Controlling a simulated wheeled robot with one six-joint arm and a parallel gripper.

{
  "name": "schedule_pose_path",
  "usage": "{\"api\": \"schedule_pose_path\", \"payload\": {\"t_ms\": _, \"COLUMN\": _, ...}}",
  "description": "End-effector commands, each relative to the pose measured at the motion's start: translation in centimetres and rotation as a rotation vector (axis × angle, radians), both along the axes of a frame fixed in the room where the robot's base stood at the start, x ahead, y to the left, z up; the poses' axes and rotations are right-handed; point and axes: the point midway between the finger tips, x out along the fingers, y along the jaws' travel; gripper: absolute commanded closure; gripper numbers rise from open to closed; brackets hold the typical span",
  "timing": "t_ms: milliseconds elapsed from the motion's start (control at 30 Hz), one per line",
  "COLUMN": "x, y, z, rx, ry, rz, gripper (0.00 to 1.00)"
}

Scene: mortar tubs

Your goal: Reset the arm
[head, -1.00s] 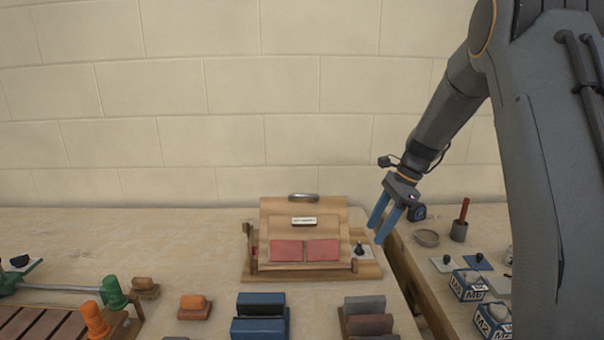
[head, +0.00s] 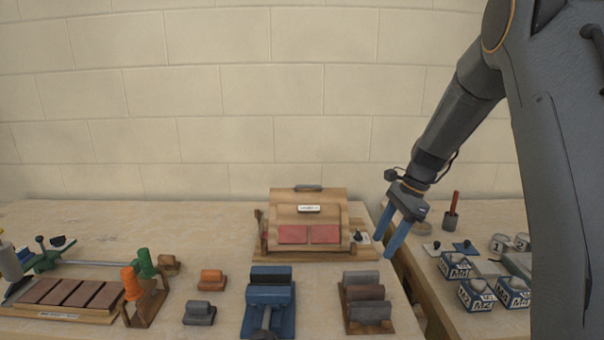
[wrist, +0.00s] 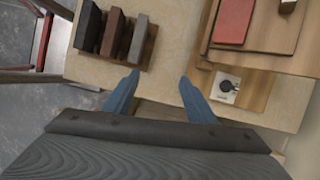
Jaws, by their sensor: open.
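My gripper (head: 392,232) has two blue fingers spread apart with nothing between them. In the head view it hangs in the air near the right edge of the main bench, in front of the gap to the second bench. In the wrist view my gripper (wrist: 157,82) points down toward the bench edge. There it lies between a rack of blocks (wrist: 88,28) and a wooden box (wrist: 282,38) with red panels. The wooden box (head: 308,213) also stands at the back of the bench in the head view, left of the gripper and apart from it.
The rack with several blocks (head: 368,327) and a blue holder (head: 268,305) stand in front of the box. Labelled tubs (head: 480,293) sit on the right bench (head: 507,213). A tile board (head: 62,312) lies at the left. The bench's back left (head: 130,222) is clear.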

Motion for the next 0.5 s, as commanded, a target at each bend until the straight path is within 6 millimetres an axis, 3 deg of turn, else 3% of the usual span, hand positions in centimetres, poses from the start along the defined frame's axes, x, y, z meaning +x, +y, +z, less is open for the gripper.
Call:
{"api": "schedule_pose_path", "payload": {"t_ms": 267, "x": -4.4, "y": 0.9, "z": 0.0, "rx": -0.076, "ry": -0.068, "rz": 0.218, "gripper": 0.48}}
{"api": "schedule_pose_path", "payload": {"t_ms": 500, "x": -11.0, "y": 1.8, "z": -0.3, "rx": -0.172, "ry": -0.155, "rz": 0.554, "gripper": 0.48}}
